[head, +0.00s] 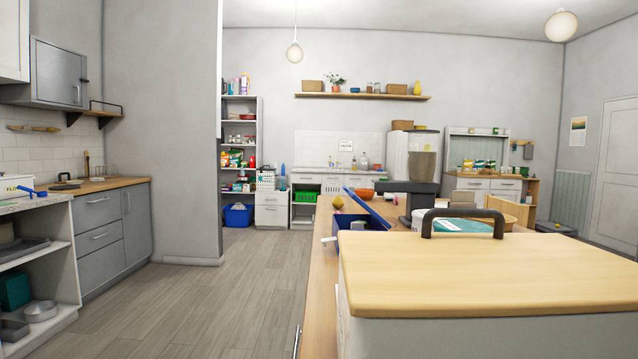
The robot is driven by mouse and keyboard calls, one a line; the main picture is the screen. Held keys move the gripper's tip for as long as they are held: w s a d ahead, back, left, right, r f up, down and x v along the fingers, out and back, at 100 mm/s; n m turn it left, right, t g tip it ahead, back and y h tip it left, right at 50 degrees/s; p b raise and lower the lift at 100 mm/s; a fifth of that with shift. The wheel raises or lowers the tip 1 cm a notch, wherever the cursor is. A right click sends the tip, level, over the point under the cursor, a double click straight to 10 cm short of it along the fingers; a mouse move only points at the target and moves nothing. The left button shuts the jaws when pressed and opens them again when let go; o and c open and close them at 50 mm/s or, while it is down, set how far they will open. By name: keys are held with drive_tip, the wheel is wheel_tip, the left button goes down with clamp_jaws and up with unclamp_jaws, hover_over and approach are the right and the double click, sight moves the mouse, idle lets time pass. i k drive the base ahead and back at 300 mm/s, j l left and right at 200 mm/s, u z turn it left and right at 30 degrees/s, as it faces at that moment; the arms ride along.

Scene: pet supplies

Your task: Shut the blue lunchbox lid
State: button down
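The blue lunchbox (362,226) stands on the wooden counter in the middle of the view, behind the near white box. Its blue lid (372,210) is open and tilted up along the box's right side. The dark inside shows at the left. The lower front of the lunchbox is partly hidden by the near box. My gripper is not in view, so I cannot see whether it is open or shut.
A white box with a wooden lid (480,275) and dark handle fills the near right. The floor (200,295) at left is clear.

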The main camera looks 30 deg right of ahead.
sight(351, 194)
drive_tip(key=i+j+z, duration=0.1)
drive_tip(key=j, duration=0.25)
drive_tip(key=i+j+z, duration=0.1)
drive_tip(key=i+j, duration=0.15)
drive_tip(key=j, duration=0.15)
drive_tip(key=i+j+z, duration=0.15)
drive_tip(key=j, duration=0.25)
drive_tip(key=i+j+z, duration=0.1)
drive_tip(key=j, duration=0.3)
drive_tip(key=i+j+z, duration=0.1)
drive_tip(key=j, duration=0.3)
drive_tip(key=i+j+z, duration=0.25)
drive_tip(key=i, duration=0.3)
drive_tip(key=i+j+z, duration=0.2)
drive_tip(key=i+j, duration=0.15)
drive_tip(key=i, duration=0.15)
drive_tip(key=i+l+z, duration=0.1)
drive_tip(key=i+l, duration=0.15)
drive_tip(key=i, duration=0.2)
drive_tip(key=i+l+z, duration=0.1)
drive_tip(key=i+l, duration=0.15)
drive_tip(key=i, duration=0.2)
